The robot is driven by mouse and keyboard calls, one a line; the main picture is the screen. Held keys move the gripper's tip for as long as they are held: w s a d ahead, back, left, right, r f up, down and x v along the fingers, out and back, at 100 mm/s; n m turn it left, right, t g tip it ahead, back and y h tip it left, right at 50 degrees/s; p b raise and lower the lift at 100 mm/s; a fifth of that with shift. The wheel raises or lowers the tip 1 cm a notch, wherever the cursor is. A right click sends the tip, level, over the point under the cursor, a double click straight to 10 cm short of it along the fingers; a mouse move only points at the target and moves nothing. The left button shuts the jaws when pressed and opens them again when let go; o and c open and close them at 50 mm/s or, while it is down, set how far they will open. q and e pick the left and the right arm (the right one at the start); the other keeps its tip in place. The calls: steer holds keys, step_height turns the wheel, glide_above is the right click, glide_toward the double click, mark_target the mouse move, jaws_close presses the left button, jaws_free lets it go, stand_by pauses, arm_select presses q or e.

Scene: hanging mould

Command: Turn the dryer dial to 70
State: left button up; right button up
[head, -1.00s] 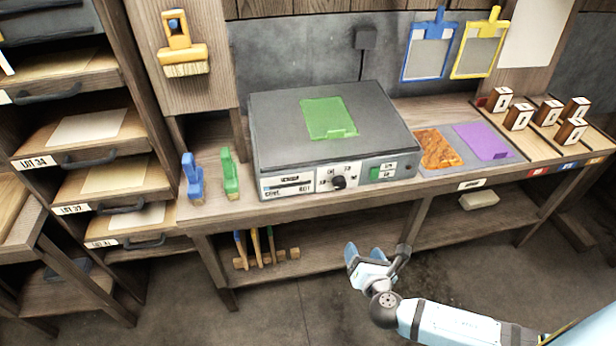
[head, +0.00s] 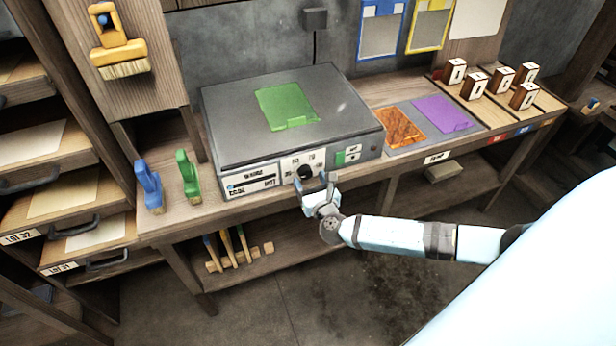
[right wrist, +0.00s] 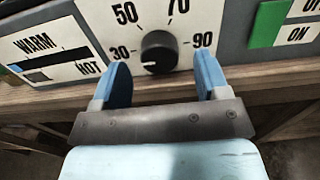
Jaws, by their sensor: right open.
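The dryer (head: 235,140) is a flat grey box on the wooden bench, with a control panel on its front. Its black round dial (head: 304,172) sits on a white plate; in the right wrist view the dial (right wrist: 158,50) has 30, 50, 70 and 90 printed around it. A small white mark shows at the dial's lower left, below the 30. My right gripper (head: 315,185) is open just in front of the dial. In the right wrist view its blue fingers (right wrist: 162,78) stand left and right of the dial, with nothing between them. My left gripper is not in view.
A green sheet (head: 287,106) lies on the dryer. Right of the dial is a green ON/OFF switch (head: 340,158). Blue (head: 149,186) and green (head: 188,176) tools stand left of the dryer. Orange (head: 400,127) and purple (head: 441,113) sheets lie to its right.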

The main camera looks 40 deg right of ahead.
steer(key=shift+x, duration=0.85)
steer(key=shift+c, duration=0.4)
